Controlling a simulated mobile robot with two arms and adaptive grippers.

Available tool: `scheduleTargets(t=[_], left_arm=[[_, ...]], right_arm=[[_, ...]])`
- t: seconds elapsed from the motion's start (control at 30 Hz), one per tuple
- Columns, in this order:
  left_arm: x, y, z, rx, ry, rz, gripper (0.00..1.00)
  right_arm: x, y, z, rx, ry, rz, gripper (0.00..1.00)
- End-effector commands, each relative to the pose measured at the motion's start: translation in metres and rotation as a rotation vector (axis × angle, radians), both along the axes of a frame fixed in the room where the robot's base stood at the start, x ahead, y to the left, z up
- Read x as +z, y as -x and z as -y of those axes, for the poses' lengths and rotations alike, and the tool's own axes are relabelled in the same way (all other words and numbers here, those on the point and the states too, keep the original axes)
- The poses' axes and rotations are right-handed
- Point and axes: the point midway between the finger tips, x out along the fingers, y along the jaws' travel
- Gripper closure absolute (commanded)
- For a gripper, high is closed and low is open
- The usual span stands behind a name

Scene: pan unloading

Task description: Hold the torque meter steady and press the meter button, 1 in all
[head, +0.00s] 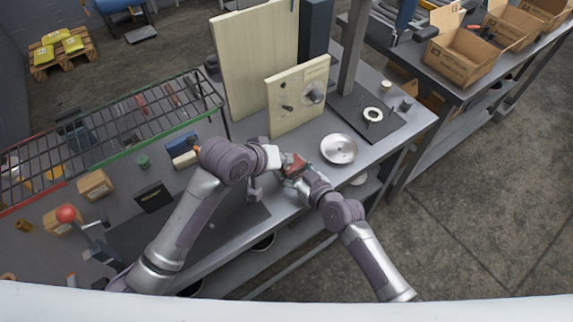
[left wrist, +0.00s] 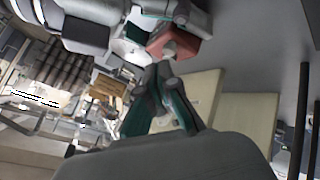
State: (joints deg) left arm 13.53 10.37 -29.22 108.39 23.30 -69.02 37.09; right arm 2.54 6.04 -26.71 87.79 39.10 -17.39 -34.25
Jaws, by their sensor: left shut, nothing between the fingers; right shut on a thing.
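The torque meter (head: 293,164) looks like a small red block, held above the front part of the bench. It also shows in the left wrist view (left wrist: 188,46), with a grey round part on its near face; I cannot tell whether this is the button. My right gripper (head: 300,172) is shut on the meter, and its fingers partly hide it. My left gripper (head: 280,160) is shut and empty, just left of the meter. In the left wrist view its fingertips (left wrist: 160,74) meet close below the meter; I cannot tell whether they touch it.
A silver round dish (head: 338,148) lies on the bench right of the grippers. A cream panel with knobs (head: 290,118) stands behind them. A wire rack (head: 130,122), a green cap (head: 143,162) and small cartons (head: 95,184) are at the left. A dark box (head: 153,197) lies nearer.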

Motion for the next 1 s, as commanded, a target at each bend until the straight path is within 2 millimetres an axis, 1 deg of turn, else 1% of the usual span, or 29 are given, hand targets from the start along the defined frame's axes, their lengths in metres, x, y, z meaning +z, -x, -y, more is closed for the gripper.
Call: scheduleTargets(t=[0.1, 0.47, 1.0], left_arm=[[-0.0038, 0.0004, 0.0000, 0.000, -0.001, -0.001, 1.00], [-0.0042, 0.0003, -0.0001, 0.001, -0.001, 0.000, 1.00], [-0.0104, 0.0003, -0.0002, 0.000, -0.001, -0.001, 1.00]], right_arm=[[0.0002, 0.0000, -0.0001, 0.000, 0.000, 0.000, 0.82], [0.0001, 0.0000, -0.0001, 0.000, 0.000, 0.000, 0.82], [0.0002, 0.0000, -0.0001, 0.000, 0.000, 0.000, 0.82]])
